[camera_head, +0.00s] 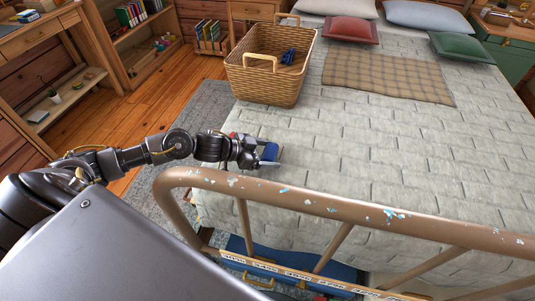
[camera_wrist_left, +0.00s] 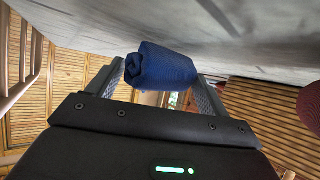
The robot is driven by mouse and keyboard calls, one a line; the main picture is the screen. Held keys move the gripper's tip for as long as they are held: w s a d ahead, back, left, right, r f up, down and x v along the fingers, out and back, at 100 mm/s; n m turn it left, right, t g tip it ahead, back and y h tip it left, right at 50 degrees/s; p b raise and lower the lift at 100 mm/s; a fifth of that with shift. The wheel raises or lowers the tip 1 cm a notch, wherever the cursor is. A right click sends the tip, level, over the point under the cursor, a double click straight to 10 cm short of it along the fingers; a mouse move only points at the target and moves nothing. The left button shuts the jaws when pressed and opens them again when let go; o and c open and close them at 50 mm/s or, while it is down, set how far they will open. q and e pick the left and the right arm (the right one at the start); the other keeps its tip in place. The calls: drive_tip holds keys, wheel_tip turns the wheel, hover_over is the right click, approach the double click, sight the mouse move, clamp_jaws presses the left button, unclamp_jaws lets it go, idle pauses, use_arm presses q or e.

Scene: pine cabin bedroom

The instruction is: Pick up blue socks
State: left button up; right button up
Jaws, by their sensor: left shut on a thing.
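A rolled pair of blue socks (camera_head: 270,152) is at the tip of my left gripper (camera_head: 264,158), low over the near left part of the bed. In the left wrist view the blue socks (camera_wrist_left: 162,66) sit between the two fingers of my left gripper (camera_wrist_left: 160,80), which is shut on them. The bed surface shows close to the socks in that view; I cannot tell whether they touch it. Another dark blue item (camera_head: 288,56) lies inside the wicker basket (camera_head: 262,85). My right gripper is not in view.
The basket stands on the far left of the bed with its handles up. The metal footboard rail (camera_head: 330,208) crosses in front of my arm. A plaid blanket (camera_head: 385,76) and pillows (camera_head: 430,15) lie farther back. The bed's middle is clear.

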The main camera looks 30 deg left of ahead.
use_arm(q)
wheel_tip(320, 180, up, 3)
drive_tip(key=shift+f+p, duration=0.1)
drive_tip(key=shift+p, duration=0.35)
drive_tip(key=s+a+r+p, duration=0.1)
drive_tip(key=s+a+r, duration=0.1)
drive_tip(key=a+r, duration=0.8)
drive_tip(key=a, duration=0.4)
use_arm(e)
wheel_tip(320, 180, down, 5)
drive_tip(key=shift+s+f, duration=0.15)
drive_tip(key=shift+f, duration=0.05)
